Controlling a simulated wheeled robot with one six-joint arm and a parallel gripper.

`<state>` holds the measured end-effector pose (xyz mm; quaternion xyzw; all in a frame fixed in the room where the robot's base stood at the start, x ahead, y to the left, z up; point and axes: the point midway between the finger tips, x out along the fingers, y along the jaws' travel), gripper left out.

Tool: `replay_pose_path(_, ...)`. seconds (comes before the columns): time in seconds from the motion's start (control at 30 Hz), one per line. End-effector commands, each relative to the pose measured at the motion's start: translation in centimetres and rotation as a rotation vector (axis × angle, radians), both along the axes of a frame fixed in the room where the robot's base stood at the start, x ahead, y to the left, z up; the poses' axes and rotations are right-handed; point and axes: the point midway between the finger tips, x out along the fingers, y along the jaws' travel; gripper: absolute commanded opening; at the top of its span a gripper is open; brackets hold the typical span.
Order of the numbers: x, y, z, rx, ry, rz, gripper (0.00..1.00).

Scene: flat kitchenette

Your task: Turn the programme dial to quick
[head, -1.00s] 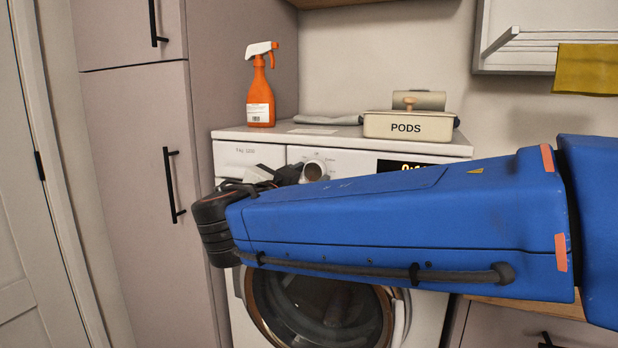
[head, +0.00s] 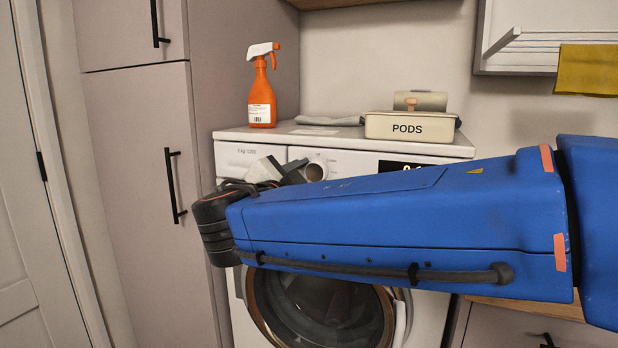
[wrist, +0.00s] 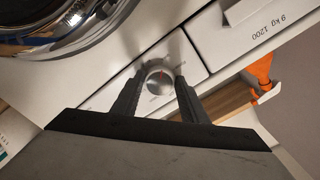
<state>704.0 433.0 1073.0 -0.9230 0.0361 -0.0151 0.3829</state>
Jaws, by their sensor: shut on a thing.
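The programme dial (wrist: 160,80) is a round silver knob with a small red mark on the white washing machine's front panel. It also shows in the head view (head: 315,170), partly behind my arm. My gripper (wrist: 159,88) has one dark finger on each side of the dial and is shut on it. In the head view my gripper (head: 292,172) reaches the panel from the left end of my blue arm. The printed programme names around the dial are too small to read. The washing machine (head: 228,158) stands below the counter items, its display mostly covered by my arm.
An orange spray bottle (head: 261,100) and a PODS box (head: 408,127) stand on top of the machine. The detergent drawer (wrist: 245,30) is beside the dial. The round door (head: 320,310) is below. A tall cabinet (head: 135,190) stands to the left.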

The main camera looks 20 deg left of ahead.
Motion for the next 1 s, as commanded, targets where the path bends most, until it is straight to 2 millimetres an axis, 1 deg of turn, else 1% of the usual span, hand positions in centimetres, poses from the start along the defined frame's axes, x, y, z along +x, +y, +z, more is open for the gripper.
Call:
replay_pose_path(0.03,0.0,0.0,-0.3,-0.003,0.004,-0.001,0.17)
replay_pose_path(0.2,0.0,0.0,-0.3,-0.003,0.004,-0.001,0.17)
replay_pose_path(0.23,0.0,0.0,-0.3,-0.003,0.004,-0.001,0.44)
replay_pose_path(0.3,0.0,0.0,-0.2,-0.003,0.004,-0.001,0.57)
replay_pose_path(0.57,0.0,0.0,-0.1,-0.002,0.002,0.0,0.57)
replay_pose_path(0.67,-0.4,0.0,-0.1,-0.001,0.001,0.001,0.57)
replay_pose_path(0.77,-1.2,0.2,0.0,-0.001,0.001,0.002,0.57)
replay_pose_path(0.87,-2.7,0.3,0.0,-0.001,0.0,0.003,0.57)
replay_pose_path(1.0,-5.2,0.5,-0.1,-0.001,0.001,0.004,0.57)
